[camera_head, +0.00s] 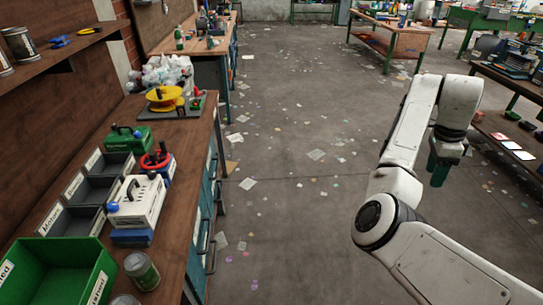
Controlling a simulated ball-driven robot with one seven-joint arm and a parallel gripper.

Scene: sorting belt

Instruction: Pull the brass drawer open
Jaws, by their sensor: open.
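No front that I can make out as brass shows. A workbench (188,180) runs along the left, and its side has blue drawer or door fronts (204,200) with dark bar handles (211,258). These fronts are seen at a steep angle and look shut. My gripper (437,182) hangs down at the end of my white arm on the right, well apart from the bench. It is open and appears empty; its fingertips are small and dark.
On the bench are a green bin (105,280), grey labelled bins (84,190), a white device (136,203), a can (142,271) and a yellow spool (165,97). The floor (290,150) between is open, littered with paper scraps. A table (510,85) stands right.

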